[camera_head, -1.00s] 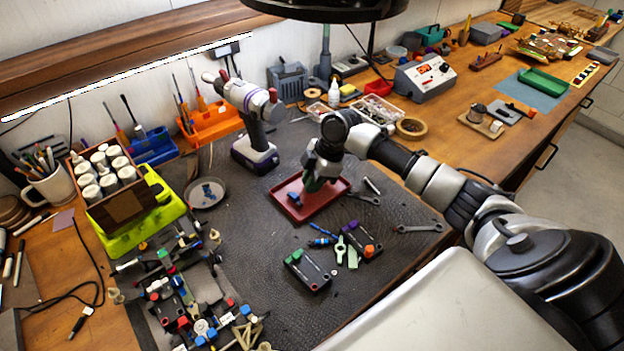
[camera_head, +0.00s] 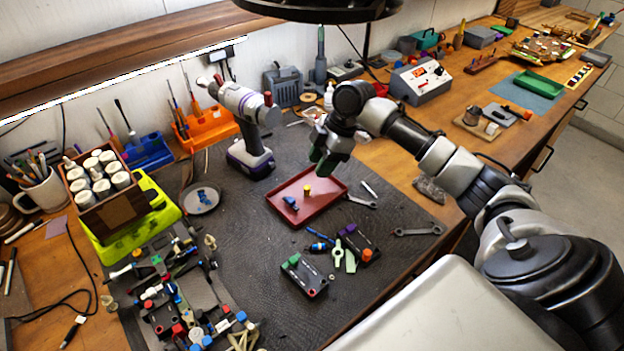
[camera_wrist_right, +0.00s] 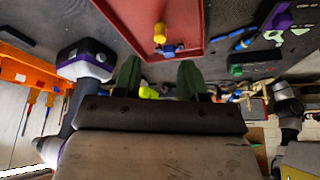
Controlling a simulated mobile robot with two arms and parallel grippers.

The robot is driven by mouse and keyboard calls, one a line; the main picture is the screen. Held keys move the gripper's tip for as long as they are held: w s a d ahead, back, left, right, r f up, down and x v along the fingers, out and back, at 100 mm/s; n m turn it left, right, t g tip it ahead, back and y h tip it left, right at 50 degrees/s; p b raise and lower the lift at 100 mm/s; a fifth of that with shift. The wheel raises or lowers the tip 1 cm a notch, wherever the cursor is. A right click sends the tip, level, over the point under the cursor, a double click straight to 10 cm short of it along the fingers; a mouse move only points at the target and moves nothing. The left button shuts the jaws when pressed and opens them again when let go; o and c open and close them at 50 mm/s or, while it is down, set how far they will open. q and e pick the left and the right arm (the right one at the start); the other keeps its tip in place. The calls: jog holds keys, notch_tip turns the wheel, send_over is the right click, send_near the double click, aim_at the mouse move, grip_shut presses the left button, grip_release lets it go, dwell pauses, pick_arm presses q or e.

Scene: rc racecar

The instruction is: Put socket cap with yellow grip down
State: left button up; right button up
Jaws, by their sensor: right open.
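That blue piece lies in the tray left of the cap in the head view (camera_head: 291,202). My right gripper (camera_head: 322,167) is above the tray's far edge. Its two green fingertips (camera_wrist_right: 158,75) are apart with nothing between them, clear of the cap. My left gripper is not in view.
A drill (camera_head: 250,130) stands left of the tray. Black blocks with coloured knobs (camera_head: 305,275) and green pieces lie in front of it. Wrenches (camera_head: 418,231) lie to the right. A bare stretch of dark mat (camera_head: 240,235) is left of the tray.

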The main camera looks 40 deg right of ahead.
jog(key=shift+v, duration=2.3)
jog(key=shift+f, duration=0.1)
